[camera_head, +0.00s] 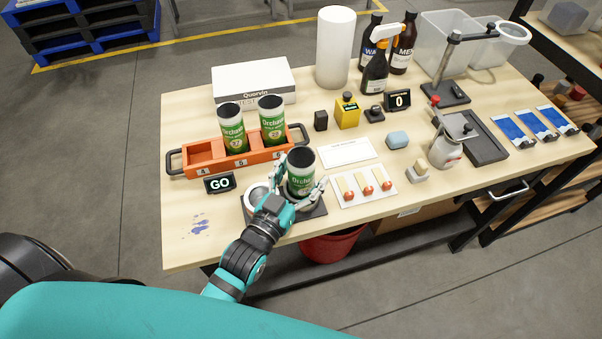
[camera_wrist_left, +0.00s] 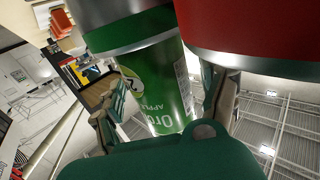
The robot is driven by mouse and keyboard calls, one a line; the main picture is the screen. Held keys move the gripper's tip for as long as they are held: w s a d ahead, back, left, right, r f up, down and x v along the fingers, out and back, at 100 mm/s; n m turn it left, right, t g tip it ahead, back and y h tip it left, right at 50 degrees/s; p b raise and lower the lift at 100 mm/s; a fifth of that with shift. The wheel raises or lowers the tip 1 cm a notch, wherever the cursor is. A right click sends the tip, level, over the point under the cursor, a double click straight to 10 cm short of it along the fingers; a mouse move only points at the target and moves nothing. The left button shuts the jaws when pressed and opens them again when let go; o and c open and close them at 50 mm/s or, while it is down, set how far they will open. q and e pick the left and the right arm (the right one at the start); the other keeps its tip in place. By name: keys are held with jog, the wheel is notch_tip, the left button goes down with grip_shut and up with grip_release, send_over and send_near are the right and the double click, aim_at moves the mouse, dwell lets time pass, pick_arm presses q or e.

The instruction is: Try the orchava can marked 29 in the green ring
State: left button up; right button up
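A green and white Orchava can (camera_head: 301,178) with a dark top stands upright at the dark pad (camera_head: 317,211) near the table's front edge. My left gripper (camera_head: 301,184) is around it, its fingers spread on both sides with small gaps. In the left wrist view the can (camera_wrist_left: 158,85) is between the fingers (camera_wrist_left: 165,100); part of a "2" shows, not the full number. A grey cylinder with a dark green band (camera_wrist_left: 118,32) overlaps its upper end there, and a large red round part (camera_wrist_left: 250,35) is beside it. A silvery ring (camera_head: 256,193) is left of the can.
Two Orchava cans (camera_head: 232,128) (camera_head: 272,120) stand in the orange rack (camera_head: 203,151) behind. A tray with red-tipped items (camera_head: 361,186) is close on the right.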

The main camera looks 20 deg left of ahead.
pick_arm(q)
jog(key=s+a, duration=0.2)
jog(key=s, duration=0.9)
jog(key=shift+s+a, duration=0.15)
jog(key=shift+s, duration=0.25)
